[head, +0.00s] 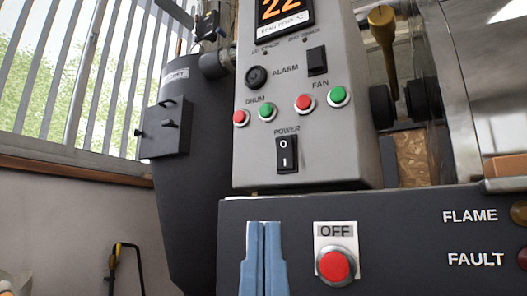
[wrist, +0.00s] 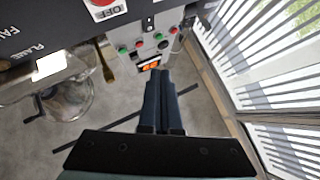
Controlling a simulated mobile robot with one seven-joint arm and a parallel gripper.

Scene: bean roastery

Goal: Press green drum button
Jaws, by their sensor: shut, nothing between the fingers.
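The green drum button (head: 267,110) is a round domed button in a pale ring on the grey control panel (head: 260,165), under the DRUM label. The red drum button (head: 241,118) is just left of it. In the wrist view, upside down, the green drum button (wrist: 158,36) shows beyond my fingers. My gripper (head: 263,225) has blue fingers pressed together, pointing up, empty. In the head view its tips are below the drum buttons, over the dark lower cabinet. In the wrist view, my gripper (wrist: 161,72) shows its tips apart from the panel.
A red fan button (head: 305,102) and green fan button (head: 338,95) sit to the right. A black power switch (head: 287,154) is below, an alarm knob (head: 256,77) above. A large red OFF button (head: 334,266) is on the lower cabinet (head: 400,225), right of my gripper.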

